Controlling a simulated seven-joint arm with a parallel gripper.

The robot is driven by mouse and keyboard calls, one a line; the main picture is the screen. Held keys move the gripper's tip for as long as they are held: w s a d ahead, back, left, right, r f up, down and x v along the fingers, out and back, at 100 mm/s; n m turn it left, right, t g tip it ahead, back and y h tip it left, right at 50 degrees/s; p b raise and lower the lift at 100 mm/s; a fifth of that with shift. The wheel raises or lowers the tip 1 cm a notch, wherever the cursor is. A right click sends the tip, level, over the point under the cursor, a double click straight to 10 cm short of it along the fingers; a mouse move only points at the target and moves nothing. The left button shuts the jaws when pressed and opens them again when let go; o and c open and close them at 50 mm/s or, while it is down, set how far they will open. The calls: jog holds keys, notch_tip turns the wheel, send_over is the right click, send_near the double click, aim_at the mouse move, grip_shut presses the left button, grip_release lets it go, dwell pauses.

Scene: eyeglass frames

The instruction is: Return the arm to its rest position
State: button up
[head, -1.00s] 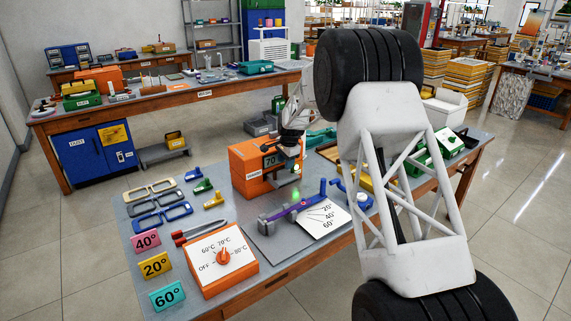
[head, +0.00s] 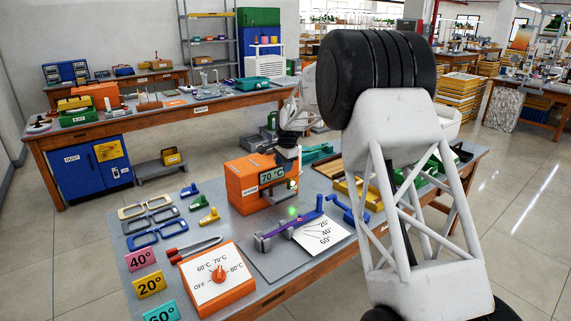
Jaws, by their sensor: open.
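My gripper (head: 292,181) hangs from my white arm beside the right side of the orange heater box (head: 247,190), whose display reads 70 °C. It is small in view and partly hard to make out, but is open, with nothing seen in it. Below and in front of it, a purple eyeglass temple (head: 292,226) lies across a bending fixture on a grey plate (head: 266,262). A green glow shows above the temple. A white angle card (head: 325,234) marked 20°, 40° and 60° lies to its right.
Blue, grey and beige frames (head: 150,225) lie at left. Red-handled pliers (head: 194,249) lie behind the orange dial box (head: 218,279). Pink, yellow (head: 150,285) and teal cards stand at the front left. Trays (head: 358,195) are at the right. My arm blocks the table's right part.

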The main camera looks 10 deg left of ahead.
jog(key=shift+r, duration=0.1)
jog(key=s+d+r+n, duration=0.1)
jog(key=s+d+r, duration=0.55)
jog(key=s, duration=0.35)
jog(key=s+d+r+n, duration=0.2)
jog(key=s+d+r, duration=0.4)
jog(key=s+d, duration=0.25)
jog(key=s+d+r+n, duration=0.1)
jog(key=s+d+r, duration=0.55)
jog(key=s, duration=0.35)
jog(key=s+d+f+n, duration=0.1)
jog(key=s+d, duration=0.3)
jog(key=s, duration=0.9)
jog(key=s+d+f+n+h, duration=0.1)
jog(key=s+d, duration=0.4)
jog(key=s, duration=0.8)
jog(key=s+d+f+n+t, duration=0.1)
jog(key=s+d+f, duration=0.3)
jog(key=s, duration=0.8)
jog(key=shift+s+d+n+h, duration=0.15)
jog(key=shift+s+n+h, duration=0.25)
jog(key=shift+n, duration=0.5)
